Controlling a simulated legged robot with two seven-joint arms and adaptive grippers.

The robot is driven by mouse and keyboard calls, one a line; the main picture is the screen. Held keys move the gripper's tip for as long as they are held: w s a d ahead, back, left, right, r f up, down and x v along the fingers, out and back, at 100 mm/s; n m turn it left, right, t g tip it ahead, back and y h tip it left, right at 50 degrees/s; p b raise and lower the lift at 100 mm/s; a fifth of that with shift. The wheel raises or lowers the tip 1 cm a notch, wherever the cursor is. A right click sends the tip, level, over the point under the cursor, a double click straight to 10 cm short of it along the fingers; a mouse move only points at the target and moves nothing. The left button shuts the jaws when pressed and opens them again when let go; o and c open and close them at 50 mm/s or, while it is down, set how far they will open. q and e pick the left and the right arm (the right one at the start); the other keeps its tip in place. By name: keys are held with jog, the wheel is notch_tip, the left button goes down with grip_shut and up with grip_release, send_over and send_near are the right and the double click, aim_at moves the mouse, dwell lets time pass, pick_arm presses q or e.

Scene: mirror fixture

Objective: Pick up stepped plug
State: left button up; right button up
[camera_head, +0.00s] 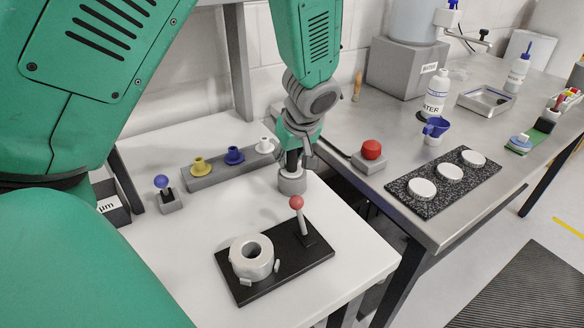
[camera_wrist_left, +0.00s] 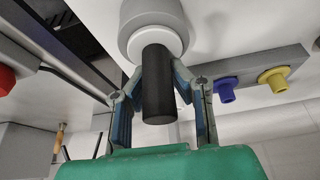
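The stepped plug (camera_head: 292,183) stands upright on the white tabletop. It has a wide grey base, and the wrist view shows a white step and a black cylindrical handle (camera_wrist_left: 158,90). My left gripper (camera_head: 292,160) is above it, pointing down. In the left wrist view its two fingers (camera_wrist_left: 158,72) stand on either side of the black handle, very close to it. I cannot tell whether both fingers press on it. My right gripper is not in view.
A grey block with yellow, blue and white flanged parts (camera_head: 233,172) lies behind. A black plate (camera_head: 290,277) in front bears a hollow grey cylinder (camera_head: 252,258) and a red-knobbed lever (camera_head: 297,203). A blue-knobbed post (camera_head: 162,182) stands left. A red button (camera_head: 371,149) is right.

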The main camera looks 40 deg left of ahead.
pick_arm(q)
jog(key=shift+d, duration=0.1)
grip_shut()
notch_tip(320, 180, up, 10)
jog(key=shift+r+p, duration=0.1)
jog(key=shift+p, duration=0.4)
grip_release()
jog(key=o, duration=1.8)
